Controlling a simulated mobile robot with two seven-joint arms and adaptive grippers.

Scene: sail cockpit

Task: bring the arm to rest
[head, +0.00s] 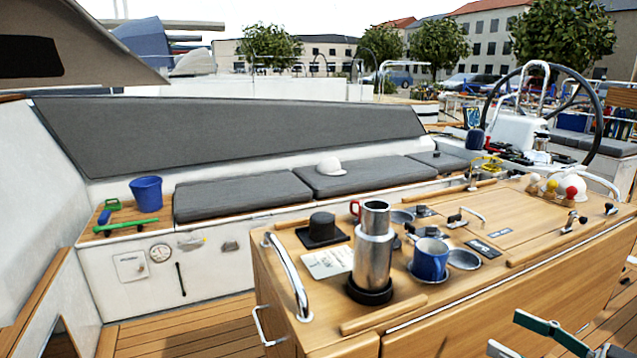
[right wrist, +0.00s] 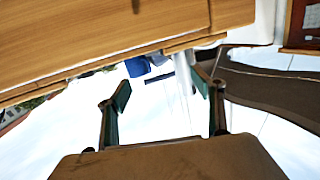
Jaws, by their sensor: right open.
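My right gripper (head: 508,333) shows at the bottom right of the head view, beside the front side of the wooden cockpit table (head: 460,322) and below its top. Its fingers are apart, with nothing between them. In the right wrist view the right gripper (right wrist: 163,88) also shows spread and empty fingers, with the wooden table (right wrist: 90,35) across the top of the picture. A small blue thing (right wrist: 138,66) shows beyond the fingers, too unclear to name. Most of my right arm is outside the head view. My left arm and gripper are not in view.
A steering wheel (head: 598,110) is at the right. A blue bucket (head: 146,194) stands at the left.

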